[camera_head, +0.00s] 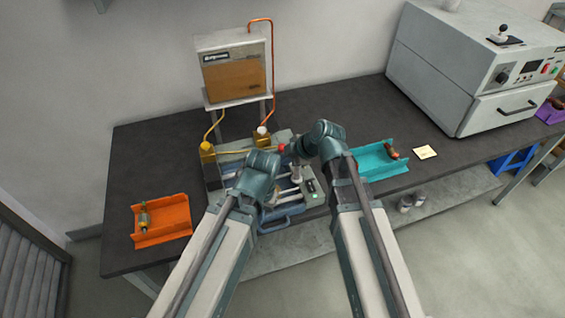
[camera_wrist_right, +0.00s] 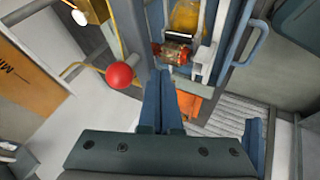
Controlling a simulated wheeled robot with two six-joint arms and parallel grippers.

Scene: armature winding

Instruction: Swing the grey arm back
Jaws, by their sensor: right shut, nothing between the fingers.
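The winding machine (camera_head: 312,199) stands at the table's front middle, partly hidden by my arms. A red ball knob (camera_head: 282,147) shows at the end of a thin yellowish bar; the knob (camera_wrist_right: 120,75) also shows in the right wrist view. I cannot clearly pick out the grey arm. My right gripper (camera_wrist_right: 161,72) is shut and empty, its tips beside the red knob and apart from it in the picture. An armature with copper windings (camera_wrist_right: 176,52) sits in the machine beyond the tips. My left gripper is over the machine, its fingers hidden by its wrist.
An orange tray (camera_head: 176,236) with a part in it lies at the left. A teal tray (camera_head: 372,162) with a part lies right of my right arm. A boxy unit (camera_head: 232,75) stands behind the machine, and a grey oven (camera_head: 440,75) at the back right.

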